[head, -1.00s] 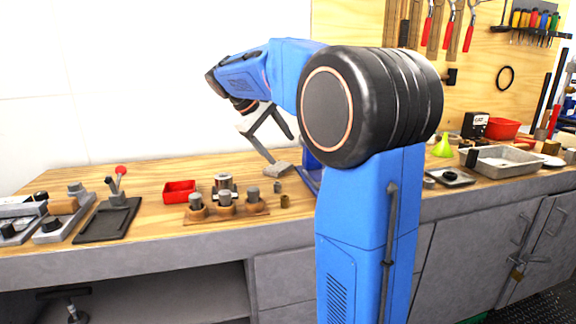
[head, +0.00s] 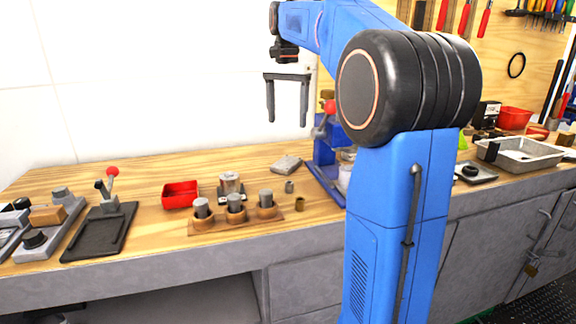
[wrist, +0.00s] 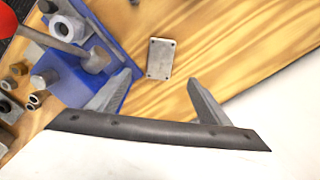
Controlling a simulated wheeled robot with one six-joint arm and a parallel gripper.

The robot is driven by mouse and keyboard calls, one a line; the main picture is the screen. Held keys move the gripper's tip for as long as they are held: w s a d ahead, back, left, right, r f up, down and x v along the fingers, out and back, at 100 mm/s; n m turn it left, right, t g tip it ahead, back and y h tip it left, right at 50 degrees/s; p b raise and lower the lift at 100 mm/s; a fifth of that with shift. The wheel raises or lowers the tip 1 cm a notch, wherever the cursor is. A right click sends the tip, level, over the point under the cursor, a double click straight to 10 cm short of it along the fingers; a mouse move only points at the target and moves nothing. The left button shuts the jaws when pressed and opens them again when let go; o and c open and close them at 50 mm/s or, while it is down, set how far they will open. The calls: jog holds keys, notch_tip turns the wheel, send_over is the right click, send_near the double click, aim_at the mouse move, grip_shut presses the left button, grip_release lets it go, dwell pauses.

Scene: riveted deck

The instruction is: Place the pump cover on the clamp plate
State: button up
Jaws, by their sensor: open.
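The pump cover appears to be the grey rectangular plate with corner holes (wrist: 160,58) in the wrist view; it lies flat on the wooden bench. In the head view it is the small grey slab (head: 286,164) left of the blue stand. My gripper (head: 287,121) is open and empty, raised above the cover with its fingers pointing down. In the wrist view the cover shows beyond and between the fingertips (wrist: 160,79), apart from them. The clamp plate seems to be the dark flat plate (head: 98,236) with a red-knobbed lever at the bench's left; nothing lies on it.
A blue stand with a red-knobbed lever (head: 325,158) is close right of the cover. A red tray (head: 181,195), a metal cylinder on a block (head: 230,185) and a wooden holder with several pegs (head: 236,217) stand between cover and clamp plate. Bench behind them is clear.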

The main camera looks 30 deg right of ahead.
aim_at(287, 162)
notch_tip(287, 162, down, 14)
jog(key=shift+w+r, duration=0.1)
jog(key=shift+r, duration=0.1)
dwell(0.4)
jog(key=c, duration=1.5)
jog(key=shift+r, duration=0.1)
notch_tip(287, 162, up, 10)
